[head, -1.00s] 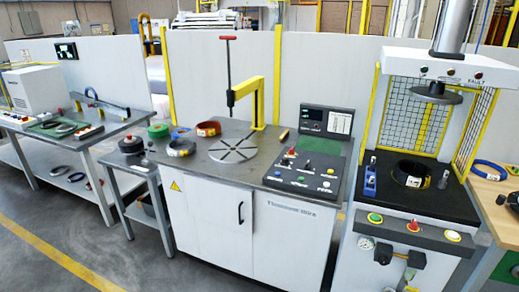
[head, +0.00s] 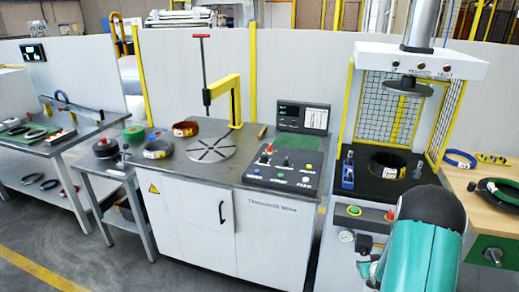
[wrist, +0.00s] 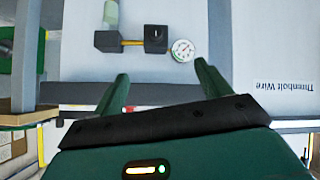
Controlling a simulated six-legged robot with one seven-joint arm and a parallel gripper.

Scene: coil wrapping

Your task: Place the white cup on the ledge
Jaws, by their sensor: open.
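I cannot make out a white cup in either view. No surface is clearly recognisable as the ledge. My gripper (wrist: 162,71) is open in the wrist view, its two green fingers spread apart with nothing between them. Beyond the fingers are the pale front of a machine cabinet and a pressure gauge (wrist: 182,50). In the head view my teal arm rises at the lower right, in front of the press station, and hides part of its front; the fingers cannot be made out there.
A grey worktable (head: 125,166) carries a slotted round plate (head: 211,149) and coils. A press (head: 420,66) stands right of it, with a black coil (head: 388,165) on its bed. A wooden table (head: 499,186) is far right. Grey floor is open at lower left.

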